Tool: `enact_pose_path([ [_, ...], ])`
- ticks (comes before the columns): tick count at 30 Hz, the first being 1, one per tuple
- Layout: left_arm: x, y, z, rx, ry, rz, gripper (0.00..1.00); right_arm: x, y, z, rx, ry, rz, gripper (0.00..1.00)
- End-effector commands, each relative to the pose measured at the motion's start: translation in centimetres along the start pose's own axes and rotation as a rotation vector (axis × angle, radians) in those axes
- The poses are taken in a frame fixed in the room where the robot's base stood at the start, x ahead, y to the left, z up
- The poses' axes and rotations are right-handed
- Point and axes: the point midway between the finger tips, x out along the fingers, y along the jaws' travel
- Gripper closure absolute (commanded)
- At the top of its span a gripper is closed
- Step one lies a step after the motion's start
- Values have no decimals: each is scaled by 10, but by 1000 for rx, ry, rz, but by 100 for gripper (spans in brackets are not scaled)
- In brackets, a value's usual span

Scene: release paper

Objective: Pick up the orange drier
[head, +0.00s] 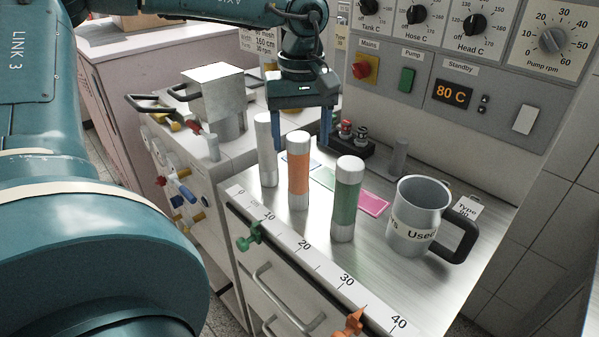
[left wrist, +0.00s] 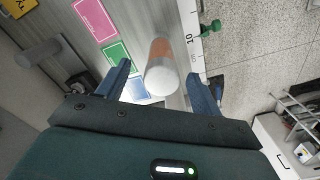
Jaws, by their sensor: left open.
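The orange drier (head: 299,182) is an upright cylinder with an orange middle and white ends, standing on the metal worktop between the white drier (head: 265,152) and the green drier (head: 346,205). My left gripper (head: 299,136) points down over it, with its two blue fingers apart and nothing gripped. In the left wrist view the orange drier (left wrist: 159,55) shows between the open fingers (left wrist: 160,88), its white cap facing the camera. I cannot tell exactly how far the fingertips reach down beside it. My right gripper is not in view.
A grey mug (head: 414,215) stands to the right. Flat coloured cards, one pink (head: 361,203), lie behind the driers. A ruler strip (head: 318,262) runs along the front edge, with a green tap (head: 247,238) below it. A control panel (head: 470,75) rises behind.

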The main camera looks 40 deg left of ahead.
Motion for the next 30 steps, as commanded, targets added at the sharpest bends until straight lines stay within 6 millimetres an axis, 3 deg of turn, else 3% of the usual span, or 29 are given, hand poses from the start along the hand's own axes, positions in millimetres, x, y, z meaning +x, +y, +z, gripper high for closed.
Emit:
enact_pose_path([
  [7,19,-2,-1,-3,-3,-1,34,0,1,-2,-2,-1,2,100],
  [16,59,-4,-5,-1,-1,1,34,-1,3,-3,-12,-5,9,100],
  [24,63,-4,-5,-2,0,2,34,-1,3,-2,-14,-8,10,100],
  [30,62,-4,-5,-2,0,2,50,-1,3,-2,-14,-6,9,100],
])
